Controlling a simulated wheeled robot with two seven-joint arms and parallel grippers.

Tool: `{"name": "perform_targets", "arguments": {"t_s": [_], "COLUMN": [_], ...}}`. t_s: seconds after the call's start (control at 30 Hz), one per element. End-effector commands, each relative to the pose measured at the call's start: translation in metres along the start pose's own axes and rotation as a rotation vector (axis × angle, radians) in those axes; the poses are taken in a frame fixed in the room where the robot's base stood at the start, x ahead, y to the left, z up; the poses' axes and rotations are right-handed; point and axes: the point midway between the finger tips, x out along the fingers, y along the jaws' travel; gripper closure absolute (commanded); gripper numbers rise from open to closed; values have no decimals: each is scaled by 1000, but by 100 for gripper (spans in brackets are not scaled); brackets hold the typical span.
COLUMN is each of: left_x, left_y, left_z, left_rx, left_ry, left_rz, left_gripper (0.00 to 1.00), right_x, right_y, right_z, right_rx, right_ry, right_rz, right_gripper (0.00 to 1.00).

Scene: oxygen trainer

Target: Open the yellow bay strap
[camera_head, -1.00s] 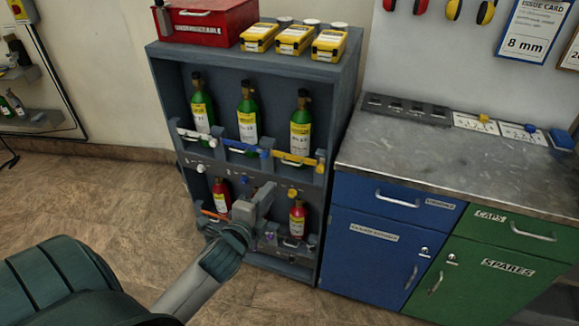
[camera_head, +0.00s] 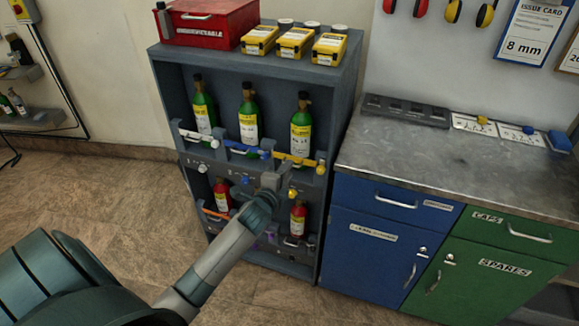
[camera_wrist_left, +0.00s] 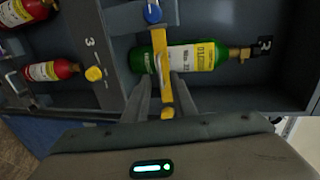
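The yellow bay strap (camera_head: 298,161) runs across the front of the rightmost upper bay of the grey rack, in front of a green cylinder (camera_head: 301,125) with a yellow and white label. My left gripper (camera_head: 280,172) is just below the strap in the head view and covers part of the rack behind it. In the left wrist view the yellow strap (camera_wrist_left: 163,75) lies between my two spread fingers (camera_wrist_left: 163,95), with the green cylinder (camera_wrist_left: 180,58) beyond. The gripper looks open; contact with the strap cannot be told. My right gripper is not in view.
A white strap (camera_head: 196,137) and a blue strap (camera_head: 245,149) cross the neighbouring upper bays. Red cylinders (camera_head: 298,218) stand in the lower bays. Knobs, including a yellow one (camera_head: 293,193), sit between the rows. A blue cabinet (camera_head: 375,250) stands close on the right.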

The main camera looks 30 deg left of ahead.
Motion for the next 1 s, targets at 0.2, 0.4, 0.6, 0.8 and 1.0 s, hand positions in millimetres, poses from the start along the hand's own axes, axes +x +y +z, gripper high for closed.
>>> {"name": "perform_targets", "arguments": {"t_s": [0.2,0.4,0.6,0.8,1.0], "left_x": [22,27,27,27,27], "left_y": [0,0,0,0,0], "left_z": [0,0,0,0,0], "left_rx": [0,0,0,0,0], "left_ry": [0,1,1,1,0], "left_rz": [0,0,0,0,0], "left_gripper": [76,76,76,100,100], "right_x": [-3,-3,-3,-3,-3], "right_y": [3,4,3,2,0], "right_z": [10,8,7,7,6], "right_rx": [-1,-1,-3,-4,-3], "right_ry": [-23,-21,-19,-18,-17], "right_rz": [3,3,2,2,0], "right_gripper": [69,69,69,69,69]}}
